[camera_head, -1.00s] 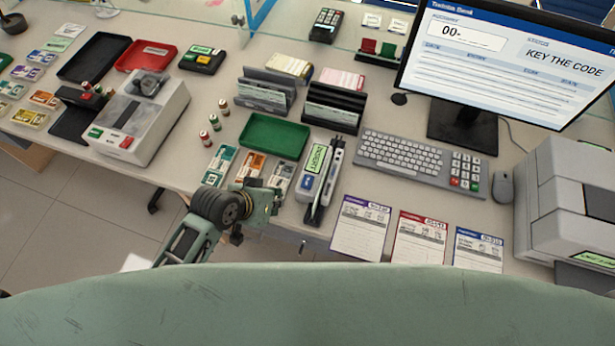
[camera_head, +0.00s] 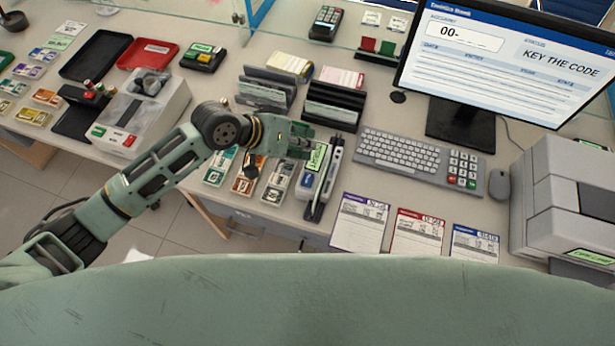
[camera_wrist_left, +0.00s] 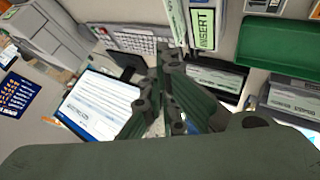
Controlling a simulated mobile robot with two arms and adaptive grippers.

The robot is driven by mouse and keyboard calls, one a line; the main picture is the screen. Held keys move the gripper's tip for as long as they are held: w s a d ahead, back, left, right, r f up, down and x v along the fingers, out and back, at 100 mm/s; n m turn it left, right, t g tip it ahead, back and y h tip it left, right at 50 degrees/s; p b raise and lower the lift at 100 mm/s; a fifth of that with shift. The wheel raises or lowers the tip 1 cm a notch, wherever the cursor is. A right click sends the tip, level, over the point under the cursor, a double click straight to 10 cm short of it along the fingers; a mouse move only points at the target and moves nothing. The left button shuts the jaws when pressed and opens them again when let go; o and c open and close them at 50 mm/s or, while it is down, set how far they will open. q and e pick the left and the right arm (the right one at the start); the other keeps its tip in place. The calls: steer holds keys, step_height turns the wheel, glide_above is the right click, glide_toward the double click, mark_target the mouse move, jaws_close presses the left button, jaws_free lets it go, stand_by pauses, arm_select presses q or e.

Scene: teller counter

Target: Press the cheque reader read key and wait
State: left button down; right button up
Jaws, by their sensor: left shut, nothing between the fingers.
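The cheque reader (camera_head: 318,180) is a slim grey device on the counter, right of the bundles of notes. Its small green screen (camera_head: 317,157) reads INSERT in the left wrist view (camera_wrist_left: 203,28). A blue key (camera_head: 308,180) shows near its front end. My left gripper (camera_head: 308,146) is shut and empty, with its tips over or beside the reader's back end; I cannot tell whether they touch it. It also shows in the left wrist view (camera_wrist_left: 171,62). My arm hides much of the green tray in the head view. My right gripper is out of view.
The keyboard (camera_head: 405,152) and monitor (camera_head: 505,60) stand right of the reader. Black file racks (camera_head: 333,103) stand behind it. Three printed slips (camera_head: 418,236) lie at the front edge. A grey machine (camera_head: 140,115) is at left, a printer (camera_head: 565,200) at right.

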arm_select(q)
steer(key=b, duration=0.7)
glide_above(306, 173)
step_height(306, 173, down, 7)
steer(key=shift+r, duration=0.15)
steer(key=shift+w+f+b, duration=0.1)
steer(key=shift+f+b, duration=0.35)
steer(key=shift+f, duration=0.6)
steer(key=shift+f, duration=0.1)
steer(key=shift+f, duration=0.3)
